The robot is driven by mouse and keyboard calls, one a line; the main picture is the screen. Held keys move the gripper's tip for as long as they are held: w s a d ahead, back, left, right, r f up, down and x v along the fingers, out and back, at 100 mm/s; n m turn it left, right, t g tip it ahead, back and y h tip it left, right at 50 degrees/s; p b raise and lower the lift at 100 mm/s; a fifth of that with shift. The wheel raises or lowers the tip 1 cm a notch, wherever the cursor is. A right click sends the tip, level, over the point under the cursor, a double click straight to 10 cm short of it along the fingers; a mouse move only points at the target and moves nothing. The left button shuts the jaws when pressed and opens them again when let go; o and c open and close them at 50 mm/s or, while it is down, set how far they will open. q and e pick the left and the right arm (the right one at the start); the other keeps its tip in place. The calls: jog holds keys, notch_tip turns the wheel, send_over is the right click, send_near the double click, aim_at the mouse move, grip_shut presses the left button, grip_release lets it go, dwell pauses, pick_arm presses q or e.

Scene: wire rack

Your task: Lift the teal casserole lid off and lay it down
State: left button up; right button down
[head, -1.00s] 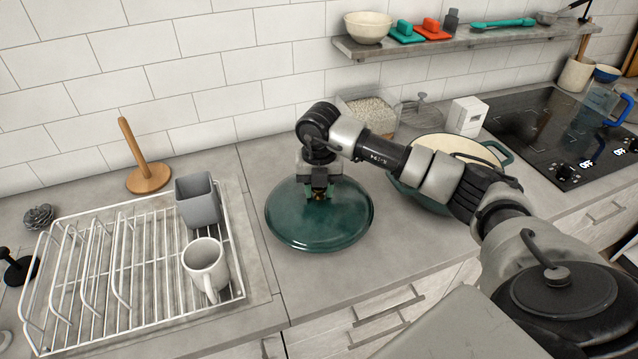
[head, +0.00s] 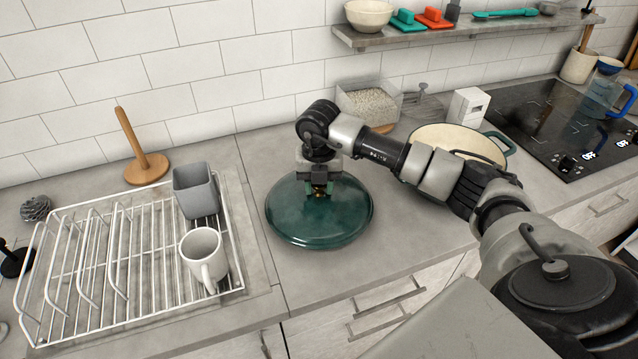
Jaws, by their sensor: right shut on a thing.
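The teal casserole lid (head: 300,222) is a round glossy disc at the middle of the head view, over the counter between the wire rack and the casserole. My right gripper (head: 319,190) points down at the lid's centre and is shut on its knob, which the fingers mostly hide. I cannot tell whether the lid's underside touches the counter. The teal casserole (head: 508,142) stands uncovered to the right, cream inside, partly hidden behind my right arm. My left gripper is not in view.
The white wire rack (head: 75,318) at left holds a grey cup (head: 194,190) and a white mug (head: 203,256). A wooden paper-towel stand (head: 147,170) is behind it. A clear container of grains (head: 369,103) stands at the back. The counter in front of the lid is clear.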

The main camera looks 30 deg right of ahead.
jog(key=shift+f+b, duration=0.7)
jog(key=shift+f, duration=0.15)
dwell(0.7)
jog(key=c, duration=0.6)
grip_release()
jog(key=shift+c, duration=0.2)
jog(key=shift+s, duration=0.1)
notch_tip(320, 180, up, 11)
jog(key=shift+f+b, duration=0.1)
jog(key=shift+b, duration=0.85)
